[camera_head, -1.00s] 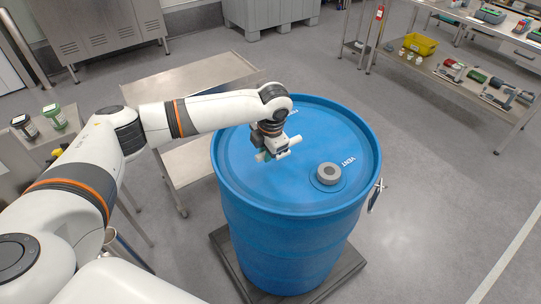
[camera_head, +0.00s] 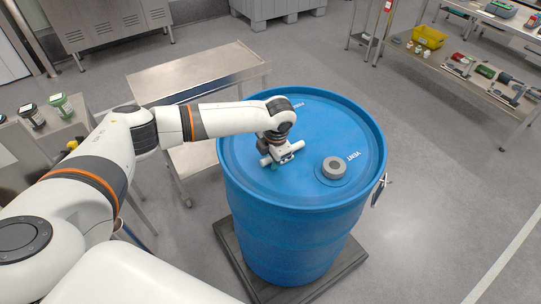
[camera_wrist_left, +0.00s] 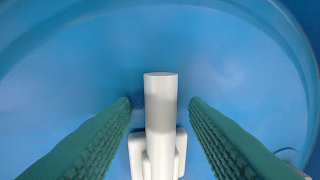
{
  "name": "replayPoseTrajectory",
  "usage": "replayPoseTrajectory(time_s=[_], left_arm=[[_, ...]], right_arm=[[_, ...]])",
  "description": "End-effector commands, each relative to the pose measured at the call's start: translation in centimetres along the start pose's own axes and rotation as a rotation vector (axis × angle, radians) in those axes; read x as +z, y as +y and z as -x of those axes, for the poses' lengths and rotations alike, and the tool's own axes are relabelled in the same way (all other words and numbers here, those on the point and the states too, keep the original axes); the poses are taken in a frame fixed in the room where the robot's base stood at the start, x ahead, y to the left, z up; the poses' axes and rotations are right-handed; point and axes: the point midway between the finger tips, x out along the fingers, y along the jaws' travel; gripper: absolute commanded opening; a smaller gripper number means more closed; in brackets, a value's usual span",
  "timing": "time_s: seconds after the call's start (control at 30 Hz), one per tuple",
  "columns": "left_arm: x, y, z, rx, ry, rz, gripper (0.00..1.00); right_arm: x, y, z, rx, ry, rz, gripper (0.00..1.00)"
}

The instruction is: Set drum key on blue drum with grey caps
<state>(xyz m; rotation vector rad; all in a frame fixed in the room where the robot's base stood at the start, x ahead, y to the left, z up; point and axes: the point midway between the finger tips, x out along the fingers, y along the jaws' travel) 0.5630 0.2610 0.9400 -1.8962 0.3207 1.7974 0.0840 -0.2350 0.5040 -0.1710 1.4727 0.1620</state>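The blue drum (camera_head: 300,190) stands upright, with a grey cap (camera_head: 334,168) beside the word VENT on its lid. My left gripper (camera_head: 273,165) is low over the left-middle of the lid. In the left wrist view, its green fingers (camera_wrist_left: 160,103) are apart. The drum key (camera_wrist_left: 161,115), a pale grey bar with a wider block near its lower end, lies between them with a gap on each side. It appears to rest on the lid, though its contact is hard to see. In the head view, the pale bar (camera_head: 292,152) shows under the wrist. My right gripper is out of view.
The drum stands on a dark pallet (camera_head: 347,262). A steel cart (camera_head: 200,72) is behind it on the left. Two jars (camera_head: 61,104) stand on a side table at far left. A shelf with a yellow bin (camera_head: 429,37) is at back right. The floor on the right is clear.

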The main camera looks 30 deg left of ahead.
Motion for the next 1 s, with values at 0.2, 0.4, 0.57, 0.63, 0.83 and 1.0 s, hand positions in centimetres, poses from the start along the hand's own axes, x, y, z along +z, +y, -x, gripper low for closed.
replayPoseTrajectory(time_s=[0.2, 0.4, 0.57, 0.63, 0.83, 1.0], left_arm=[[0.0, -0.1, 0.2, 0.000, 0.001, 0.000, 0.41], [-0.1, -0.1, 2.7, 0.000, 0.005, -0.001, 0.41], [-0.1, -0.1, 6.2, -0.001, 0.005, 0.000, 0.41], [-0.1, -0.1, 7.7, -0.001, 0.005, 0.000, 0.41], [-0.1, -0.1, 11.0, 0.001, 0.002, 0.001, 0.41], [-0.1, -0.1, 12.2, 0.000, 0.001, 0.000, 0.41]], right_arm=[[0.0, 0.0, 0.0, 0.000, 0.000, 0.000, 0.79], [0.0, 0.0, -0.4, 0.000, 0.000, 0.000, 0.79], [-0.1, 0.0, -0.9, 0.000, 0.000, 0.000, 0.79], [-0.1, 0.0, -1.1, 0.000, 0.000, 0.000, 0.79], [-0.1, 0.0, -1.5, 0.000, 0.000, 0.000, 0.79], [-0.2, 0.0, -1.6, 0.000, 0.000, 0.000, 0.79]])
